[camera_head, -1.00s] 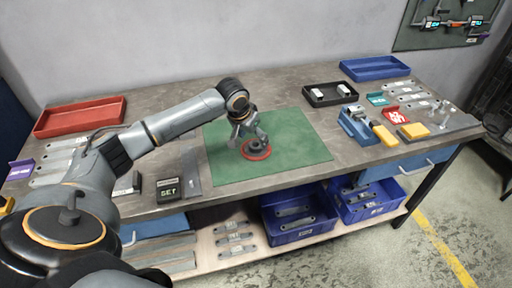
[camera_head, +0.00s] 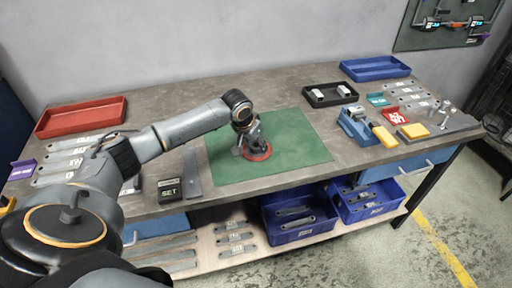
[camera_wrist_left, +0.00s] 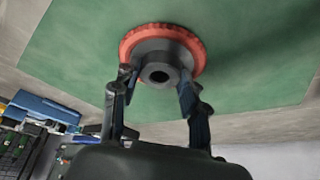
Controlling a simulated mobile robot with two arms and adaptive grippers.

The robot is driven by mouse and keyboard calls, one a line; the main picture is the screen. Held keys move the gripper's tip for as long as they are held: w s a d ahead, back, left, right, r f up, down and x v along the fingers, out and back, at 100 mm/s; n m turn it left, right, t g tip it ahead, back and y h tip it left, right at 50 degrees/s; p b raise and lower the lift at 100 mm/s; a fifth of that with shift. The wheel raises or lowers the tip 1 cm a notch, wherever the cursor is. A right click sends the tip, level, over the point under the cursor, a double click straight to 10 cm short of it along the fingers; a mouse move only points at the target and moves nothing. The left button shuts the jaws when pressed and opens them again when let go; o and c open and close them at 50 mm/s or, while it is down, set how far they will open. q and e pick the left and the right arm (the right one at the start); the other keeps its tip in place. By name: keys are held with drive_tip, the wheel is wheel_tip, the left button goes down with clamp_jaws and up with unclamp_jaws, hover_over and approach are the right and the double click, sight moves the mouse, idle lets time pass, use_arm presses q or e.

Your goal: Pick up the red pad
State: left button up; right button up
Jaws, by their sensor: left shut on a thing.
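The red pad (camera_head: 260,156) is a round red disc with a dark grey hub, at the green mat (camera_head: 300,135) in the middle of the bench. In the left wrist view the pad (camera_wrist_left: 160,48) shows its red rim and the hub with a dark hole. My left gripper (camera_head: 250,146) is above it, fingers pointing down, and hides part of the hub. In the wrist view the left gripper (camera_wrist_left: 156,84) has one finger on each side of the hub and is shut on it. The pad looks level at the mat; I cannot tell any gap. My right gripper is not in view.
A black box marked SET (camera_head: 169,190) and a grey metal strip (camera_head: 192,172) lie left of the mat. A red tray (camera_head: 82,116) is at the back left. A black tray (camera_head: 331,94) and a blue vise (camera_head: 357,127) stand to the right. Most of the mat is clear.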

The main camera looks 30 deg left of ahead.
sight(255, 146)
use_arm(q)
drive_tip(key=shift+r, duration=0.15)
drive_tip(key=shift+r, duration=0.3)
wheel_tip(255, 146, up, 2)
drive_tip(key=shift+r+b, duration=0.15)
drive_tip(key=shift+b, duration=0.45)
drive_tip(key=s+r+b, duration=0.2)
drive_tip(key=s+r, duration=0.7)
drive_tip(key=s, duration=0.5)
drive_tip(key=shift+r, duration=0.4)
